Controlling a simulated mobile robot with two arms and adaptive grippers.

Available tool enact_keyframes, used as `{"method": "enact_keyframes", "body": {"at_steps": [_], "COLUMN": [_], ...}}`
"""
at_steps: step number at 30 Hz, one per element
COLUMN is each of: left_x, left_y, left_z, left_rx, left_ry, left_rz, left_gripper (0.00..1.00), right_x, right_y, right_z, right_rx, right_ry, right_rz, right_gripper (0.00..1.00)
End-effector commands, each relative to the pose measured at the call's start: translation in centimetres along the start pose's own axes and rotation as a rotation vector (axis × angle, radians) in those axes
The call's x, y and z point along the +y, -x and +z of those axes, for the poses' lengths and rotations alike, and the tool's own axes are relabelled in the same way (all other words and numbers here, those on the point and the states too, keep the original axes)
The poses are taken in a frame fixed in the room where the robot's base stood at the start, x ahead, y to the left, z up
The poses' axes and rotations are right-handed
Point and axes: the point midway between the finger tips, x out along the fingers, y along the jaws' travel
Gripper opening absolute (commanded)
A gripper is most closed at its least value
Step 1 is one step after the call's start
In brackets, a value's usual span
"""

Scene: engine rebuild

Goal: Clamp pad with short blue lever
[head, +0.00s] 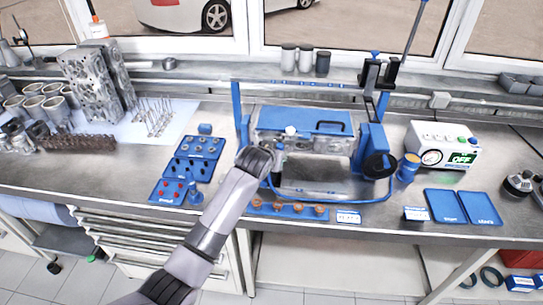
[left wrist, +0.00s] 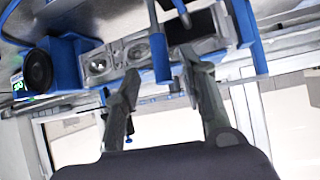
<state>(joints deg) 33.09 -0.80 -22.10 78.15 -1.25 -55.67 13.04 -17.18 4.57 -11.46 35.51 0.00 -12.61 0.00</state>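The blue clamping fixture (head: 374,140) stands on the bench, with a metal block (head: 315,146) in it. My left gripper (head: 274,152) is at the fixture's left front; its fingers are mostly hidden by my wrist in the head view. In the left wrist view, which looks upside down, my left gripper (left wrist: 160,66) is open, its two dark fingers apart. A short blue bar, possibly the lever (left wrist: 160,58), shows between the fingertips with gaps on both sides. I cannot tell its depth from the fingers. The pad cannot be clearly made out. My right gripper is not in view.
Blue trays of small parts (head: 201,146) lie left of the fixture. A blue strip with several brown pieces (head: 265,208) lies along the front edge. A white gauge box (head: 442,146) and flat blue trays (head: 462,206) are at the right. A blue hose (head: 375,199) loops around the fixture.

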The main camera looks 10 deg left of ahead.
Motion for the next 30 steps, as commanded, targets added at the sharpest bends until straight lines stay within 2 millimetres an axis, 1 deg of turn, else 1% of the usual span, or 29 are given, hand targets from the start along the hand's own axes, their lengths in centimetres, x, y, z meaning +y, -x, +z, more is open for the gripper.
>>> {"method": "enact_keyframes", "body": {"at_steps": [1,6,12,16,24,27,29,30], "left_x": [0.0,-0.1,0.0,0.0,0.0,-0.3,-0.9,-1.6], "left_y": [0.9,3.4,5.2,5.7,5.8,5.6,5.4,5.2], "left_z": [0.0,0.1,0.1,0.0,0.0,0.5,1.3,2.1], "left_rx": [0.002,0.000,-0.001,0.000,-0.001,0.004,0.014,0.026], "left_ry": [0.000,-0.001,-0.001,-0.001,-0.001,-0.007,-0.022,-0.041], "left_rz": [0.000,-0.001,0.000,0.000,0.000,-0.007,-0.022,-0.040], "left_gripper": [0.38,0.38,0.38,0.38,0.37,0.31,0.27,0.24], "right_x": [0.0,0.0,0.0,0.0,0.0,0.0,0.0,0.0], "right_y": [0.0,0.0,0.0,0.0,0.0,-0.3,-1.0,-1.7], "right_z": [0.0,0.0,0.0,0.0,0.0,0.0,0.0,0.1], "right_rx": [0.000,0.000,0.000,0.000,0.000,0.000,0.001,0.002], "right_ry": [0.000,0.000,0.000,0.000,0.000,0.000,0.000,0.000], "right_rz": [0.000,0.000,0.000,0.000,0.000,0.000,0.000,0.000], "right_gripper": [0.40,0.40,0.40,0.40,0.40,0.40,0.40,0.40]}}
